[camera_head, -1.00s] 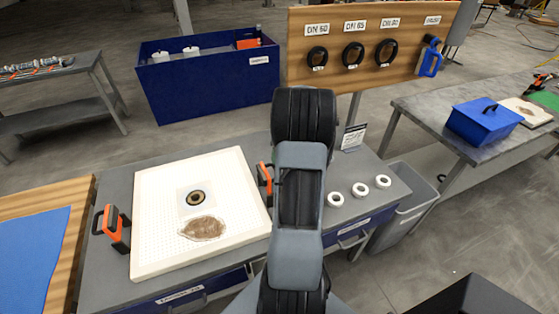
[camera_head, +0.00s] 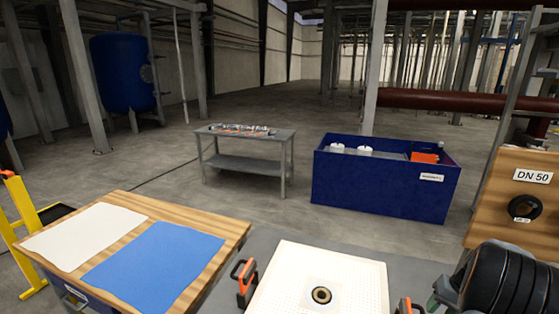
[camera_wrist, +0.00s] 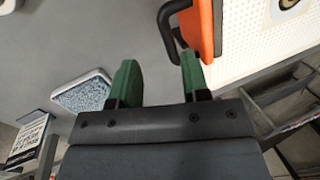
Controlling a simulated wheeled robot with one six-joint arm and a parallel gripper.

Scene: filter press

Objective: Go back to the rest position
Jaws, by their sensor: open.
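My gripper (camera_wrist: 158,80) shows in the wrist view with its two green fingers apart and nothing between them. The grey bench top lies beyond the fingers. The right finger appears close to an orange clamp with a black handle (camera_wrist: 205,28); I cannot tell whether they touch. In the head view my arm shows only as a dark joint at the lower right edge, and the gripper is out of that picture.
A white perforated plate (camera_head: 358,278) with a round port lies on the bench, with orange clamps (camera_head: 245,278) beside it. A wooden table (camera_head: 225,228) holds white and blue cloths (camera_head: 150,255). A blue bin (camera_head: 385,195) and grey table (camera_head: 245,168) stand behind. Floor between is clear.

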